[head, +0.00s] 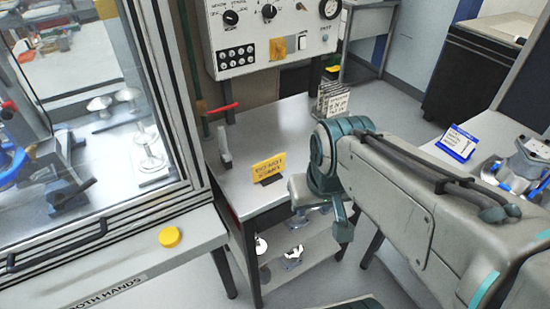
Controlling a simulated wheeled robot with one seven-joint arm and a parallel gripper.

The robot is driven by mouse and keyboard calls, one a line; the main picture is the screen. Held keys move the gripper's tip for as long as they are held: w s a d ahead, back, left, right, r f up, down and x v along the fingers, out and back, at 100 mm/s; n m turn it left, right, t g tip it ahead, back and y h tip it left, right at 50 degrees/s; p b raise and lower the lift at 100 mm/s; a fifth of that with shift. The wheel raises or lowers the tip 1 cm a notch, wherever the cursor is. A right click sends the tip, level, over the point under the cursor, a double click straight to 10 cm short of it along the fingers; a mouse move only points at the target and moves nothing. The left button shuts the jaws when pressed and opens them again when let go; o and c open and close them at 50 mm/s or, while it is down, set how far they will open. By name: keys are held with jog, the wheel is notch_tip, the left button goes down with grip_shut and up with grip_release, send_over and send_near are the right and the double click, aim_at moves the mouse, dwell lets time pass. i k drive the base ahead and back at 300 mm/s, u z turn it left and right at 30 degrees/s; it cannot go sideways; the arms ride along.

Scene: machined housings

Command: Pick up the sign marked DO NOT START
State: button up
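A small yellow sign (268,168) with dark lettering stands upright on a dark base on the grey metal table (240,195), near its front edge. The lettering is small and seems to read DO NOT START. The end of my arm with my gripper (298,213) is just to the right of the sign and apart from it in the picture. Much of my gripper is hidden or too small to make out, so its fingers cannot be judged. Nothing is seen held in it.
A red-handled lever (223,108) rises at the table's left. A glass-fronted machine (90,110) borders the left; a control panel (270,35) is behind.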

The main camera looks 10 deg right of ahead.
aim_at(267, 172)
jog(key=z, duration=1.75)
jog(key=k, duration=0.7)
jog(key=u, duration=0.75)
jog(key=i, duration=0.95)
